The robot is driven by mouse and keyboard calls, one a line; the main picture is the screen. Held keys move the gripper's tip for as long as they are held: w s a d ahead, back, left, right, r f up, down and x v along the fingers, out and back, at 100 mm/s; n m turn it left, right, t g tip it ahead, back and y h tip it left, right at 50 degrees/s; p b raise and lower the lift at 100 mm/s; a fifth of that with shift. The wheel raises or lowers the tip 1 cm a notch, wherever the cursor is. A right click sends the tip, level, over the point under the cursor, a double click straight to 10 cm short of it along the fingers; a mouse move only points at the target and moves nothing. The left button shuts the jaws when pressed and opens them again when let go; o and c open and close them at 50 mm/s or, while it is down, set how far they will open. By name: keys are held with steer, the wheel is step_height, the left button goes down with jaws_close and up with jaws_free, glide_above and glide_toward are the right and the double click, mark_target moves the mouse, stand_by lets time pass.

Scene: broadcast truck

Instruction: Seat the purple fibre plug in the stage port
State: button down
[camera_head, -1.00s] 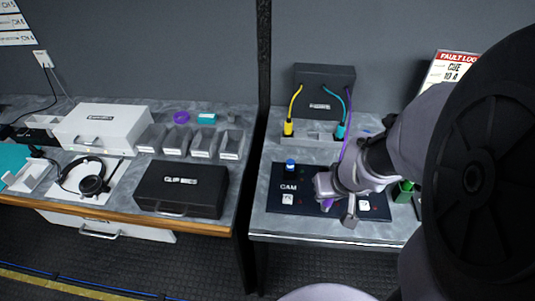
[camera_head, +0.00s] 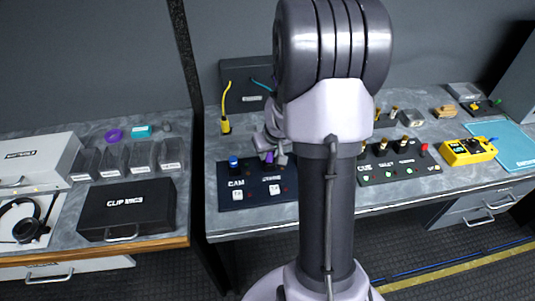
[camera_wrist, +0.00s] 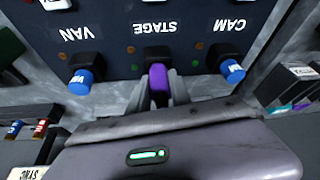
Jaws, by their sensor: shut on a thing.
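My gripper (camera_wrist: 158,98) is shut on the purple fibre plug (camera_wrist: 158,84), which sits between the fingers in the wrist view. The plug lines up with the black stage port (camera_wrist: 157,54) beside the upside-down STAGE label. Its front end meets or overlaps the port; I cannot tell how deep it is. In the head view the purple plug (camera_head: 268,157) shows small at the back of the black panel (camera_head: 258,193), and my arm hides the panel's right part. Blue plugs sit at the VAN port (camera_wrist: 80,80) and the CAM port (camera_wrist: 231,71).
A yellow plug (camera_head: 225,124) stands behind the panel at the left. A second panel (camera_head: 393,170) with several buttons and a yellow meter (camera_head: 467,151) are to the right. A black case (camera_head: 127,209) lies on the left bench. The bench strip before the panel is clear.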

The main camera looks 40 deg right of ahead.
steer(key=shift+r, duration=0.15)
steer(key=c, duration=1.2)
jaws_free()
